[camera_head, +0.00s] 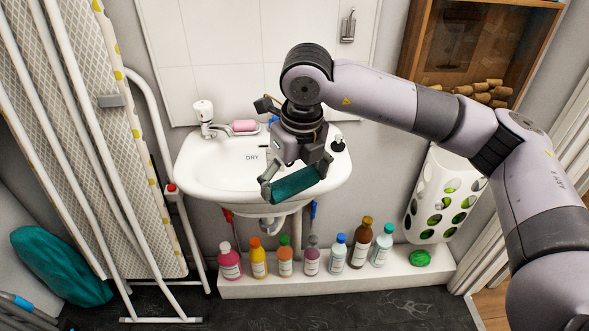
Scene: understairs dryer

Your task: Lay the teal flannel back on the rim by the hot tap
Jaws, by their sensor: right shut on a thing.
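The teal flannel (296,185) is a rolled-looking bundle. My right gripper (292,186) is shut on it and holds it over or just in front of the front right of the white basin (205,165). I cannot tell whether it touches the rim. A tap (204,118) with a white top stands at the back left of the basin; its hot or cold mark is too small to read. My right gripper and wrist hide much of the basin's back right. My left gripper is not in view.
Pink soap (245,126) lies on the back rim beside the tap. A black stopper-like piece (338,144) is at the right rim. Several bottles (311,257) stand on a white ledge (330,283) below. A folded ironing board (90,130) leans at left. The basin's left rim is clear.

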